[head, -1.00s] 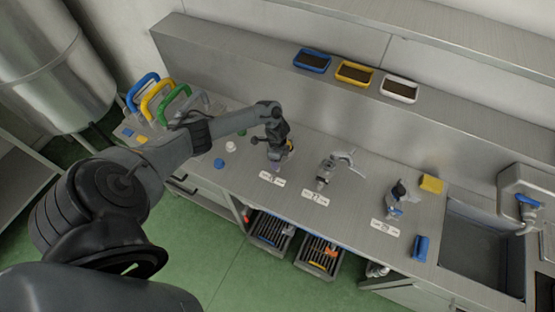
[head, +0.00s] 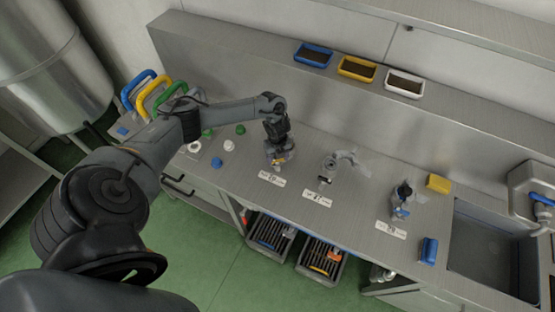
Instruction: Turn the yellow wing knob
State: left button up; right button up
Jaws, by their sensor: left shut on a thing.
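The yellow wing knob (head: 282,161) sits on a small metal fitting on the steel counter, behind the leftmost white label. Only a bit of yellow shows, as my left gripper covers most of it. My left gripper (head: 279,158) points down from above and is shut on the knob. The finger contact is small and partly hidden. My right gripper is not in view.
To the right stand a grey metal fitting (head: 341,162) and a blue-knobbed fitting (head: 401,200). A yellow block (head: 438,184) and a blue block (head: 428,250) lie by the sink (head: 487,250). Blue, yellow and green handles (head: 160,95) stand at left.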

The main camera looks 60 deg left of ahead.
pick_arm(q)
jog(key=m+b, duration=0.3)
jog(key=m, duration=0.2)
jog(key=shift+f, duration=0.15)
jog(key=shift+m+b, duration=1.05)
jog(key=shift+m, duration=0.75)
jog(key=o, duration=1.1)
jog(key=shift+c, duration=0.2)
jog(key=shift+r, duration=0.25)
notch_tip(320, 180, up, 11)
jog(key=p, duration=0.2)
jog(key=shift+f, duration=0.2)
